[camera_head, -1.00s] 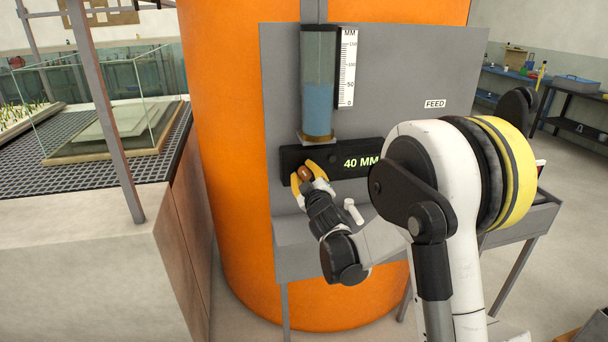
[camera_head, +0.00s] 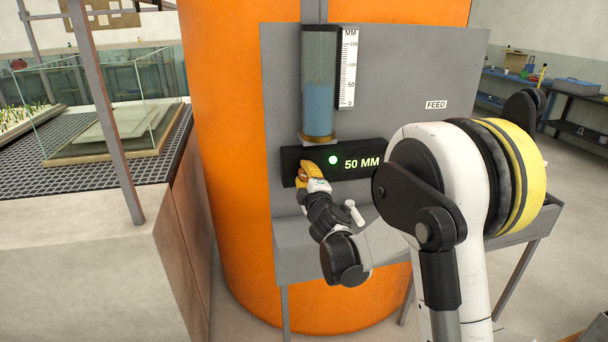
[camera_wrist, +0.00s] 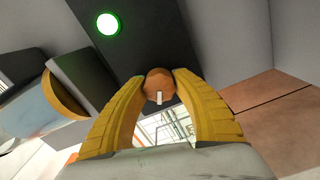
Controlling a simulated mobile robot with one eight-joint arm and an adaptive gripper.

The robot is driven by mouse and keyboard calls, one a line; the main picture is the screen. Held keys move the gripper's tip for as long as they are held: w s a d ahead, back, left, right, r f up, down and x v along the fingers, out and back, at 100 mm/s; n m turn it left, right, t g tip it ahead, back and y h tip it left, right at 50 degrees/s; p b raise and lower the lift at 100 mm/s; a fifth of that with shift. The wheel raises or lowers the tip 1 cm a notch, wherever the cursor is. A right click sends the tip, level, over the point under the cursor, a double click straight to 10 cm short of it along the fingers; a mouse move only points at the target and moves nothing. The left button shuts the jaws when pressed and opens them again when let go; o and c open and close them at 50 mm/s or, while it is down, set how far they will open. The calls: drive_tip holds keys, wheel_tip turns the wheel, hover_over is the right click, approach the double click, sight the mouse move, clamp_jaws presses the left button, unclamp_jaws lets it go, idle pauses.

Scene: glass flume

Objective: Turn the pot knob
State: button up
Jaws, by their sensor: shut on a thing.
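The pot knob is a small brown knob with a white mark, seen between my fingers in the wrist view (camera_wrist: 158,84). It sits on the black control box (camera_head: 291,161), whose display reads 50 MM. My gripper (camera_head: 306,170) has its yellow fingers closed on the knob; in the head view the fingers hide it. The wrist view shows both fingertips of my gripper (camera_wrist: 160,82) on either side of the knob. A green lamp (camera_head: 333,160) is lit on the box, and it also shows in the wrist view (camera_wrist: 107,23).
A clear cylinder (camera_head: 319,95) with blue liquid stands above the box, beside a white MM scale (camera_head: 347,70). Behind is a grey panel (camera_head: 420,80) with a FEED label, mounted before an orange tank (camera_head: 235,200). A glass-walled flume (camera_head: 100,100) lies left.

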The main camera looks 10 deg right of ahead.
idle(0.3)
drive_tip(key=o, duration=1.2)
drive_tip(key=s, duration=1.2)
drive_tip(key=shift+d+r, duration=0.1)
